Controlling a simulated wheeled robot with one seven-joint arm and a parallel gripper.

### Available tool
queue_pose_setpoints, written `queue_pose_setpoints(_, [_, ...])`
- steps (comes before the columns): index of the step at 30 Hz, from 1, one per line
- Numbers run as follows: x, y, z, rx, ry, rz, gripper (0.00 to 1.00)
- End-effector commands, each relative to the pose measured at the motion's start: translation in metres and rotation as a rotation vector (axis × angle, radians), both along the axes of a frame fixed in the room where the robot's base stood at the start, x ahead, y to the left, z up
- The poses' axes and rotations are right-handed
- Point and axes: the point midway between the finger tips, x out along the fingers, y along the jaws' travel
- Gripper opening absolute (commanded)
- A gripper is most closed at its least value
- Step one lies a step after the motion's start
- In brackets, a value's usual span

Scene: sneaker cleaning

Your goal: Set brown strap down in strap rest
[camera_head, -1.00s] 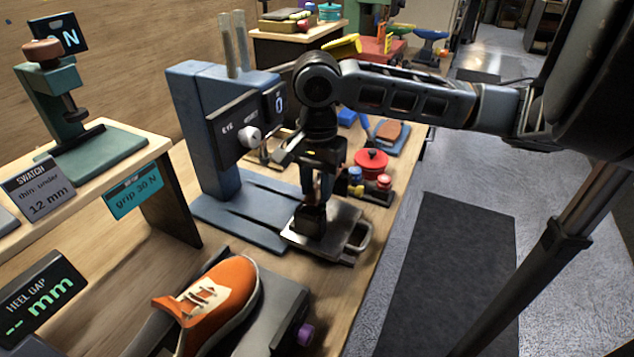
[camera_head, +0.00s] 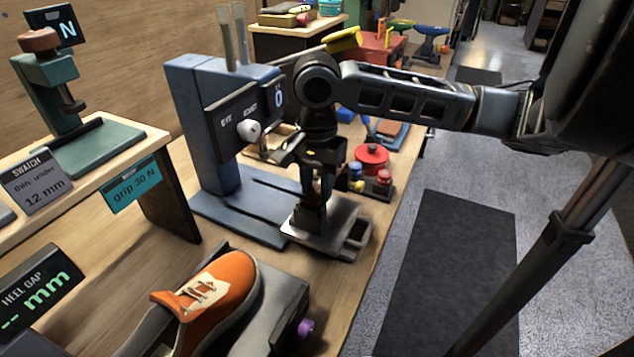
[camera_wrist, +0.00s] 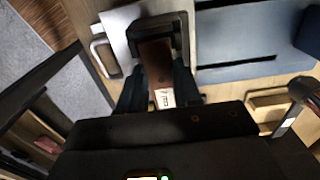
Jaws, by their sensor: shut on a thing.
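My gripper (camera_head: 313,190) points down over a pale metal plate (camera_head: 338,240) at the right front of the blue machine. It is shut on the brown strap (camera_wrist: 157,62), which carries a small pale label and shows between the two dark fingers in the wrist view. The strap's far end lies at a dark bracket (camera_wrist: 182,38) on the plate. I cannot tell whether the strap rests on the plate or hangs just above it. In the head view the fingers and a dark brown block hide most of the contact. No part is clearly marked as the strap rest.
The blue machine (camera_head: 205,130) with a white knob stands left of my gripper. An orange sneaker (camera_head: 222,290) sits on a dark stand in front. A red round-topped item (camera_head: 371,157) and small coloured pieces lie behind the plate. The table's right edge is close to the plate.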

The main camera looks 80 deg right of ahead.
Motion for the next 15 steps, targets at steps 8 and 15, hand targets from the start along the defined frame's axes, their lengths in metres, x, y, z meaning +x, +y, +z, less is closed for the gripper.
queue_pose_setpoints(8, [-0.0001,-0.0003,-0.0072,-0.001,0.000,0.000,0.03])
queue_pose_setpoints(15, [-0.0001,-0.0003,-0.0096,-0.001,0.000,0.000,0.40])
